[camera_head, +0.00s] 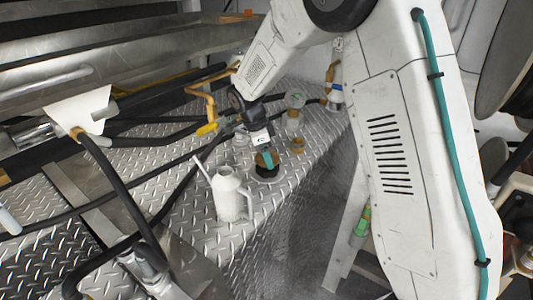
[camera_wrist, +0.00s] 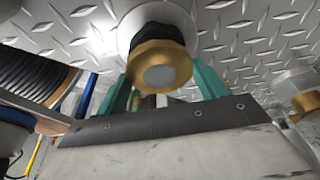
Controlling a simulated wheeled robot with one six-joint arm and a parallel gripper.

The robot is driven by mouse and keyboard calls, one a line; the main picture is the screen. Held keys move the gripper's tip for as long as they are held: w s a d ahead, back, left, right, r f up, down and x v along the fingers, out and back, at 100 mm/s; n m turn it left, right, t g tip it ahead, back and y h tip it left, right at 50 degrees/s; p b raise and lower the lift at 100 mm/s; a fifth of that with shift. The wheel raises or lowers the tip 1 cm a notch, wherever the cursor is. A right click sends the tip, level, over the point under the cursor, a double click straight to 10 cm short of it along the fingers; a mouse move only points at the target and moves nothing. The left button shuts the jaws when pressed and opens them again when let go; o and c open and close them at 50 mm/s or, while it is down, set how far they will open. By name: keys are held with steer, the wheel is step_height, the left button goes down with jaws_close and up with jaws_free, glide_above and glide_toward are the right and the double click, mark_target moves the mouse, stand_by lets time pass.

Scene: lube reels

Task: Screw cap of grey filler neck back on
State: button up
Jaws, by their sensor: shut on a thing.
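A round brass-coloured cap (camera_wrist: 160,68) with a grey centre shows in the wrist view, in line with a black collar (camera_wrist: 150,32) and a pale round flange (camera_wrist: 186,14) on the deck. The teal fingers of my gripper (camera_wrist: 163,78) stand on either side of the cap and are shut on it. In the head view my gripper (camera_head: 265,158) points down at the dark collar (camera_head: 267,170) in its pale ring (camera_head: 281,175). The fingers hide most of the cap there. I cannot tell whether the cap is seated or how far it is threaded.
A white jug (camera_head: 229,195) with a long spout stands left of my gripper. Brass-capped fittings (camera_head: 297,145) are close behind on the right, and one shows in the wrist view (camera_wrist: 306,101). Black hoses (camera_head: 165,175) cross the diamond-plate deck. The deck drops at its right edge.

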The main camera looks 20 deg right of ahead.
steer(key=m, duration=0.4)
steer(key=shift+w+g+y, duration=0.15)
steer(key=shift+g+y, duration=0.15)
steer(key=shift+g, duration=0.1)
steer(key=shift+m+g, duration=0.3)
steer(key=shift+m, duration=0.9)
steer(key=o, duration=1.2)
steer(key=shift+f, duration=0.1)
steer(key=shift+r, duration=3)
